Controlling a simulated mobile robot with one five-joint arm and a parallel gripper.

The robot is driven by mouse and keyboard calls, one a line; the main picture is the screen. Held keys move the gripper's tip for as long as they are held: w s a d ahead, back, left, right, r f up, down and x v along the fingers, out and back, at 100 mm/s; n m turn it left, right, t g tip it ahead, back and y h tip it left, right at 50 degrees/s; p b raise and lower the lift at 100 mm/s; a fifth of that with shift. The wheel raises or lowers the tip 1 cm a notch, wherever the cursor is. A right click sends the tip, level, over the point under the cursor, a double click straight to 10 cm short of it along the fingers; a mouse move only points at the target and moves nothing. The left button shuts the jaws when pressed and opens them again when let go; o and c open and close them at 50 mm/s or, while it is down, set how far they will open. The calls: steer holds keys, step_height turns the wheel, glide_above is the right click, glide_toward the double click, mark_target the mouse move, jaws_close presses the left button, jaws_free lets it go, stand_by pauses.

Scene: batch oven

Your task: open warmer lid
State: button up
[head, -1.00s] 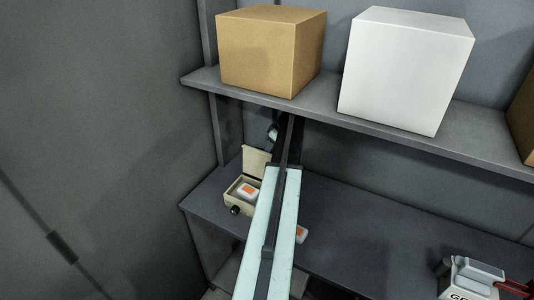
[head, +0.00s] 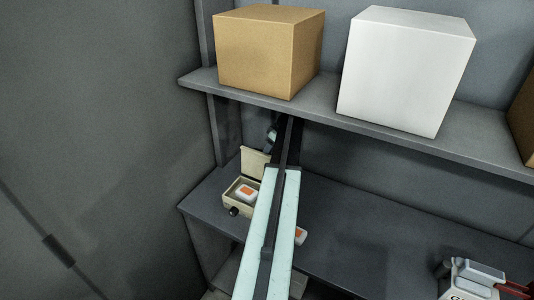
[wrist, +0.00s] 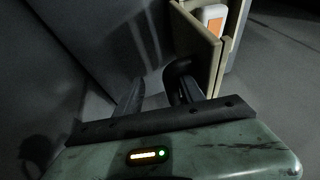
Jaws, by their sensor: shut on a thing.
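The warmer is a small cream box (head: 228,196) at the left end of the lower shelf, with a dark knob on its front. Its lid (head: 254,162) stands up at the back, so the box is open. A white item with an orange label (head: 246,193) lies inside. In the wrist view the lid (wrist: 203,45) rises just beyond my gripper (wrist: 160,88). My gripper is shut on a dark curved handle at the lid, though the contact is partly hidden. In the head view my arm hides most of the gripper.
A second white item with an orange label (head: 301,236) lies right of my arm. A cardboard box (head: 265,55) and a white box (head: 400,75) stand on the upper shelf (head: 320,112). A container (head: 470,285) is at lower right. The lower shelf's middle (head: 370,225) is mostly clear.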

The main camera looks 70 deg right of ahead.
steer(key=a+p+v, duration=0.1)
steer(key=p+v, duration=0.5)
steer(key=s+d+b, duration=0.1)
steer(key=s+d, duration=0.3)
steer(key=s, duration=0.7)
steer(key=shift+d+f, duration=0.35)
steer(key=shift+f, duration=0.1)
